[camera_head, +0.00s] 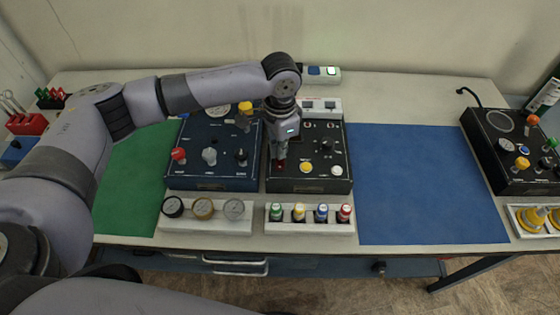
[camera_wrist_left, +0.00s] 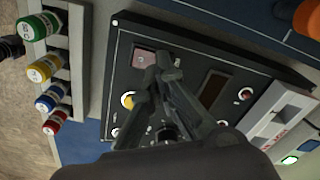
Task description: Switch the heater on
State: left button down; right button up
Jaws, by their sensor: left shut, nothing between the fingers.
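A black control box (camera_head: 310,185) stands in the middle of the table, with a yellow button (camera_head: 306,167) and a white button (camera_head: 336,170) on its top. I cannot read which control is the heater's. My left gripper (camera_head: 280,163) points down over the box's left part, its fingers shut and empty. In the left wrist view, the fingertips (camera_wrist_left: 158,68) are close beside a reddish square switch (camera_wrist_left: 143,57); I cannot tell whether they touch it. The yellow button (camera_wrist_left: 128,100) also shows there, partly beside the fingers. My right gripper is out of view.
A dark blue box (camera_head: 208,175) with knobs stands close on the left. Gauges (camera_head: 204,209) and coloured bottles (camera_head: 321,213) stand in white racks in front. A white switch unit (camera_head: 320,107) is behind the box. The blue mat (camera_head: 425,190) on the right is clear.

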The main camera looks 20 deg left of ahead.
pick_arm(q)
jog(key=shift+f, duration=0.65)
jog(key=shift+r, duration=0.1)
notch_tip(320, 180, up, 7)
jog(key=p, duration=0.8)
jog(key=shift+p, duration=0.35)
dwell(0.4)
